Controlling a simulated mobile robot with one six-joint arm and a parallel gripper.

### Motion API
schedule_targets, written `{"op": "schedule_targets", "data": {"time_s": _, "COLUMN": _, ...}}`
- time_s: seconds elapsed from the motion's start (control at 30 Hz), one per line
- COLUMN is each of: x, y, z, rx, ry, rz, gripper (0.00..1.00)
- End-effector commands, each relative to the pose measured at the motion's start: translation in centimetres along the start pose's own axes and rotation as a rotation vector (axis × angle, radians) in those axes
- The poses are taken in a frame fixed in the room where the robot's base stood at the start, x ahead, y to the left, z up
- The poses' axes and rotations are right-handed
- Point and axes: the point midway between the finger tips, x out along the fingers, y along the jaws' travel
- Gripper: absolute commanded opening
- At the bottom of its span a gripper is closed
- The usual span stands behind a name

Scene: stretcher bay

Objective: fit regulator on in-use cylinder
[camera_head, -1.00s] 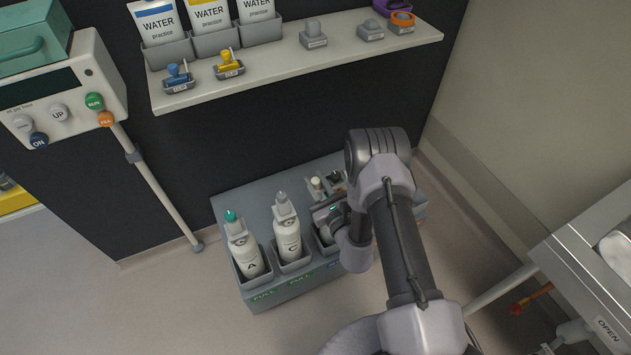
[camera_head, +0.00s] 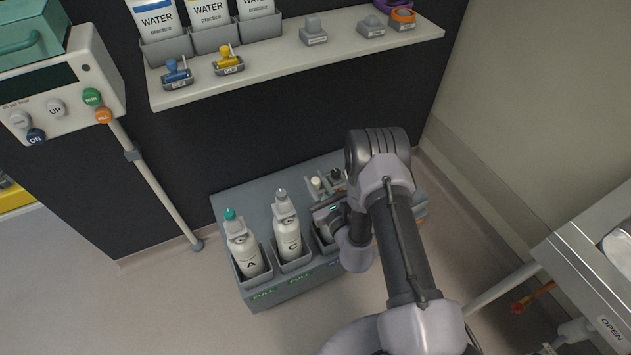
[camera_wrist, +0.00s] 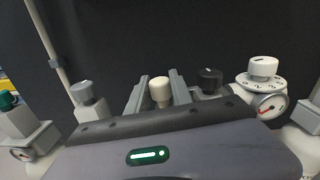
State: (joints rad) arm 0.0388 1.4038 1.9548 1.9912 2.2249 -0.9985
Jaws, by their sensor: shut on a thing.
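My gripper (camera_wrist: 160,98) is shut, its two grey fingers on either side of a cream-knobbed part (camera_wrist: 160,90). Whether this part is the regulator or a cylinder's valve top I cannot tell. In the head view my gripper (camera_head: 330,212) is low over the third slot of the grey rack (camera_head: 231,203), where my arm hides most of the contents. White cylinders A (camera_head: 248,261) and C (camera_head: 288,240) stand upright in the slots to its left. In the wrist view a white dial with a round gauge (camera_wrist: 270,107) is to the right of the fingers.
A black knob (camera_wrist: 210,79) stands just right of the fingers. A grey valve top (camera_wrist: 88,97) is to their left. A shelf (camera_head: 290,62) with water pouches and clips is above. A panel on a pole (camera_head: 155,183) stands left; a trolley (camera_head: 560,250) stands right.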

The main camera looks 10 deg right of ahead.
Motion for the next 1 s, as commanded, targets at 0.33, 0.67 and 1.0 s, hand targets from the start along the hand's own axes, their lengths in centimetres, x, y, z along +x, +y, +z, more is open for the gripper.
{"op": "schedule_targets", "data": {"time_s": 0.33, "x": 0.02, "y": -0.02, "z": 0.07, "rx": -0.001, "ry": -0.001, "rz": 0.000, "gripper": 0.42}}
{"op": "schedule_targets", "data": {"time_s": 0.67, "x": -0.01, "y": 0.01, "z": 0.01, "rx": 0.000, "ry": 0.001, "rz": 0.000, "gripper": 0.62}}
{"op": "schedule_targets", "data": {"time_s": 1.0, "x": 0.00, "y": -0.02, "z": 0.03, "rx": 0.000, "ry": 0.000, "rz": 0.000, "gripper": 0.74}}
